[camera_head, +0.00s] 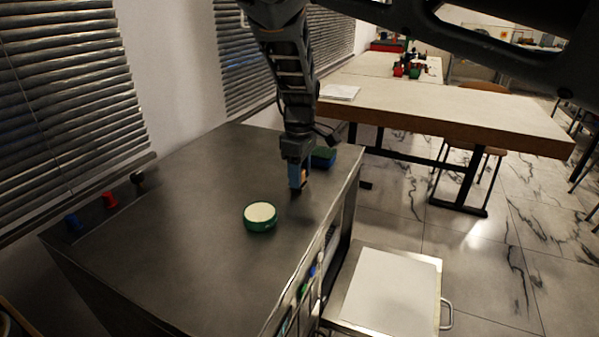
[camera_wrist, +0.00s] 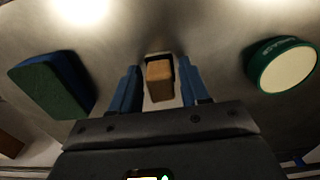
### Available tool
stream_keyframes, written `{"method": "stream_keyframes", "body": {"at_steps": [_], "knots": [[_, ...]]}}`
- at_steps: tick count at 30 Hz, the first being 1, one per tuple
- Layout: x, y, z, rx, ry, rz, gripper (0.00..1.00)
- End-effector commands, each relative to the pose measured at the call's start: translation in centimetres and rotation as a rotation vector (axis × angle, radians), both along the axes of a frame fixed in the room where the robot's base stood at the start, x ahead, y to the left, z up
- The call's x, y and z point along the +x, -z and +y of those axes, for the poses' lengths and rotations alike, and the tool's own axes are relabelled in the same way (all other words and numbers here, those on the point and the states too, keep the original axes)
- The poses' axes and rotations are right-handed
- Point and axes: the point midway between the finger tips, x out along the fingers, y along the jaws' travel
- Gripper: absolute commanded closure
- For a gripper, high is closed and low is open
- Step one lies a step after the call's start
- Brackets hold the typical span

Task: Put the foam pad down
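The foam pad (camera_wrist: 159,71) appears to be a small tan block between my fingers. In the head view it is a small tan patch (camera_head: 304,177) beside a blue finger. My gripper (camera_wrist: 160,78) has blue fingers and is closed on the block's two sides. In the head view my gripper (camera_head: 297,187) points down, low over the grey metal bench top (camera_head: 185,215). I cannot tell whether the pad touches the bench. The far side of the pad is hidden.
A round green tin with a cream top (camera_head: 260,216) stands in front of my gripper. A green and blue block (camera_head: 323,157) lies close behind it. Blue (camera_head: 73,222), red (camera_head: 110,199) and black (camera_head: 137,178) pieces line the left edge. The bench's left middle is clear.

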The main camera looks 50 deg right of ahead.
Motion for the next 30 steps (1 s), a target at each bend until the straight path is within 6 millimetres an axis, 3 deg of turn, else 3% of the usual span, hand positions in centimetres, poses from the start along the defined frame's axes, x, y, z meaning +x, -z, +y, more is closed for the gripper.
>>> {"method": "stream_keyframes", "body": {"at_steps": [3,14,30], "knots": [[0.0,0.0,0.0,0.0,0.0,0.0,0.43],[0.1,-0.9,0.0,-0.002,-0.001,-0.002,0.43],[0.0,-10.6,0.0,-0.001,0.0,0.0,0.43]]}}
